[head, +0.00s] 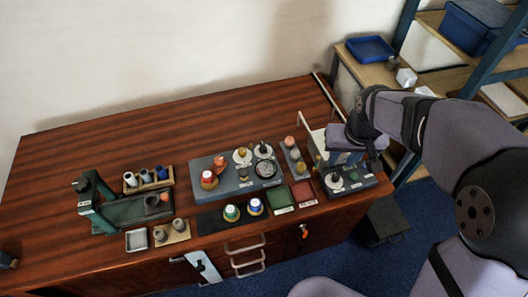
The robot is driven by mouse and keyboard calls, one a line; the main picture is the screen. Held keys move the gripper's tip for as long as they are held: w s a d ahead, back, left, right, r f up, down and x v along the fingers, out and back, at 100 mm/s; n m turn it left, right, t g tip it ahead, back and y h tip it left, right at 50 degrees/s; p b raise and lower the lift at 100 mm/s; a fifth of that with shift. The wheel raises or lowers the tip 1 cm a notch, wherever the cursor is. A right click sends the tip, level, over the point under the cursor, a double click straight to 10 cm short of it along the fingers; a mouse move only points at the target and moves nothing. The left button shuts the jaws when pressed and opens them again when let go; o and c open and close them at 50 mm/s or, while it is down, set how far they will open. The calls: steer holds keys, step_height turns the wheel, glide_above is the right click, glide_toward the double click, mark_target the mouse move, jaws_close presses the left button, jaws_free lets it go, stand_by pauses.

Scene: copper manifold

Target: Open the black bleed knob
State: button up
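Two small black knobs on round white discs show in the head view. One black knob (263,149) is at the back right of the grey panel (226,184). The other black knob (335,179) is on a dark box (352,182) at the table's right end. I cannot tell which is the bleed knob, or how far either is turned. My gripper (346,158) is over the right end of the table, above and behind the dark box. Its fingers are too small and hidden to read, and I see nothing clearly held.
Red, green and blue-capped knobs and a black dial (266,169) crowd the table's middle. A green stand (92,202) is at the left. A pale frame (312,130) stands close to my gripper. Shelves (370,72) are at the right. The back left tabletop is clear.

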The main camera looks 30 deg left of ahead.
steer(key=w+a+f+n+y+b, duration=0.1)
steer(key=a+f+n+b, duration=0.15)
steer(key=a, duration=0.95)
steer(key=n+y+b, duration=0.1)
steer(key=b, duration=0.1)
glide_toward(263, 145)
steer(key=shift+t, duration=0.4)
steer(key=shift+s+p+x, duration=0.2)
steer(key=shift+p+x, duration=0.05)
steer(key=shift+x, duration=1.75)
steer(key=shift+s+p+x, duration=0.15)
steer(key=shift+p+x, duration=0.05)
steer(key=shift+x, duration=1.8)
steer(key=shift+d+f, duration=0.1)
steer(key=shift+c, duration=0.6)
jaws_close()
